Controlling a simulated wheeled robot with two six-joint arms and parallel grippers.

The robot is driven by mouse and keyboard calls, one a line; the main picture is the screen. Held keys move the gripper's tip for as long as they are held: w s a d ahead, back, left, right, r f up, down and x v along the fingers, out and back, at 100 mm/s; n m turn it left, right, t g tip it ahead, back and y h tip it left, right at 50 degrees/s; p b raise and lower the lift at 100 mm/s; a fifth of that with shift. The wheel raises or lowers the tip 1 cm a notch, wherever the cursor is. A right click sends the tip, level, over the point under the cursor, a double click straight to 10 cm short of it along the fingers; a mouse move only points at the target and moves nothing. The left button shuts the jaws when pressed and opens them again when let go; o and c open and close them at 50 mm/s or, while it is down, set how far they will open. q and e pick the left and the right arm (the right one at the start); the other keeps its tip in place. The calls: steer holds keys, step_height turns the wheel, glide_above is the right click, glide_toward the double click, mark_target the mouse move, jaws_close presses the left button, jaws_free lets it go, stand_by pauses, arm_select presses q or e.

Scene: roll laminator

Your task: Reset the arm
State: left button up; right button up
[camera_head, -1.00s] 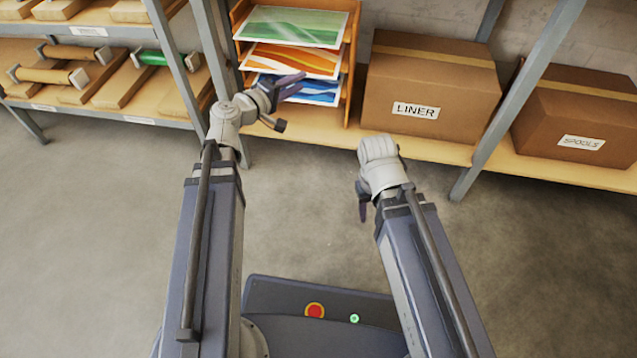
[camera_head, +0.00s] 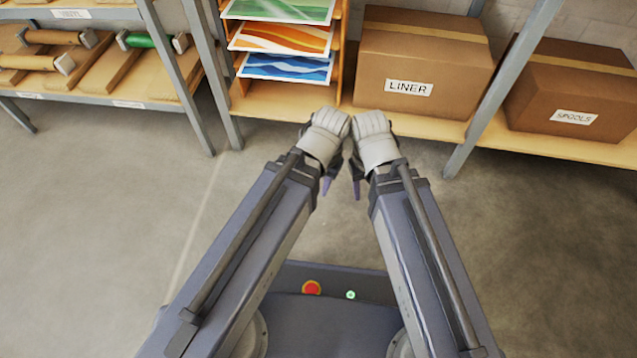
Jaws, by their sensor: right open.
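My two arms reach forward over the floor, their wrists close together near the middle of the picture. My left gripper (camera_head: 326,186) points down under its grey wrist; only a dark finger tip shows, so its opening is hidden. My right gripper (camera_head: 357,189) also points down beside it, mostly hidden by its wrist, with one dark finger showing; it is open. Nothing shows in either gripper. The two wrists are very close; I cannot tell if they touch.
Ahead stands a shelf rack with a wooden sorter (camera_head: 339,45) of colored prints, a LINER box (camera_head: 425,62) and a SPOOLS box (camera_head: 572,92). At left, a rack holds rolls (camera_head: 38,62) and a green roll (camera_head: 150,41). The floor (camera_head: 110,210) is clear.

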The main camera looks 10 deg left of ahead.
step_height(320, 180, up, 49)
steer(key=p, duration=4.8)
steer(key=shift+f+p, duration=0.15)
steer(key=shift+p, duration=0.2)
steer(key=shift+s, duration=0.1)
